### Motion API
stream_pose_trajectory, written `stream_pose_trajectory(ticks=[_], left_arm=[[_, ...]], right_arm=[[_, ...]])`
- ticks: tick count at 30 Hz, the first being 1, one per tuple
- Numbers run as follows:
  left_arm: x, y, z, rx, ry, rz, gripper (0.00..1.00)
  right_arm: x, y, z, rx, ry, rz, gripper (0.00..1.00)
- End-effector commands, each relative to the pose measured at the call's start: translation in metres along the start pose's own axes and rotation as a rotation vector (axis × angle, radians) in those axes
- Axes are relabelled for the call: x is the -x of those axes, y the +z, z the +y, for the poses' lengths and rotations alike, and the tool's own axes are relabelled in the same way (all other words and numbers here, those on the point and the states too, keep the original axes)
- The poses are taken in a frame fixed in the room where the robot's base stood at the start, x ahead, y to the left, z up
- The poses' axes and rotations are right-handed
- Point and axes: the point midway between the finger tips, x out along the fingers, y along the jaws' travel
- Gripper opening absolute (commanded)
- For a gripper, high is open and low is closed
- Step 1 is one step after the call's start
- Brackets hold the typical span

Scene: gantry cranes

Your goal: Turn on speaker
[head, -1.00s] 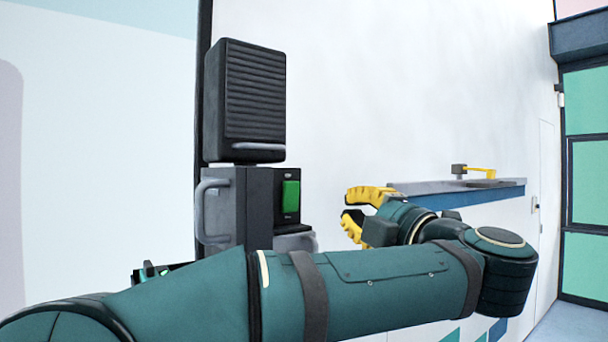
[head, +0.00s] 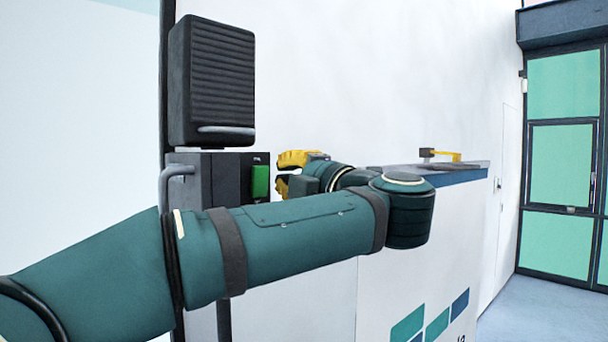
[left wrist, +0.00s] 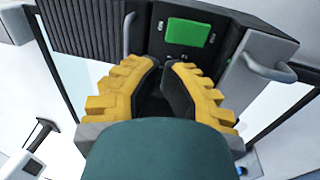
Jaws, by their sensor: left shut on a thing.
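The speaker (head: 212,80) is a dark ribbed box with a pale bar low on its front, standing above a dark control box (head: 228,180). A green switch (head: 260,181) is on the control box's right part and also shows in the left wrist view (left wrist: 187,32). My left gripper (head: 278,172) has yellow fingers and is just right of the switch. In the left wrist view its fingertips (left wrist: 162,64) are close together, just below the switch and apart from it in the picture. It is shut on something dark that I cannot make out. My right gripper is not in view.
A grey handle (head: 172,180) sticks out at the control box's left. A ledge (head: 450,172) with a small yellow and grey fitting (head: 440,155) runs along the white wall at right. Green-paned windows (head: 562,165) stand further right, with clear floor in front.

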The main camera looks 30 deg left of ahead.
Motion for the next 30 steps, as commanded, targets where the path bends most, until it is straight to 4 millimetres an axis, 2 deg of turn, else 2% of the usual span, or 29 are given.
stream_pose_trajectory(ticks=[1,6,12,18,30], left_arm=[[-0.012,-0.001,0.001,-0.001,0.000,0.005,0.00],[-0.044,-0.001,0.001,0.000,0.000,0.003,0.00],[-0.069,0.000,0.001,0.000,0.000,0.002,0.00],[-0.078,0.000,0.001,0.001,0.001,-0.001,0.00],[-0.082,0.000,0.002,0.000,-0.022,0.001,0.00]], right_arm=[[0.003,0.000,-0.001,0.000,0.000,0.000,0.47],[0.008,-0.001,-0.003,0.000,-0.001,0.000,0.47],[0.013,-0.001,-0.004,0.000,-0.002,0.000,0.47],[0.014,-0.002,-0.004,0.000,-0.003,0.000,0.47],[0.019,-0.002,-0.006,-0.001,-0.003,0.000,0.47]])
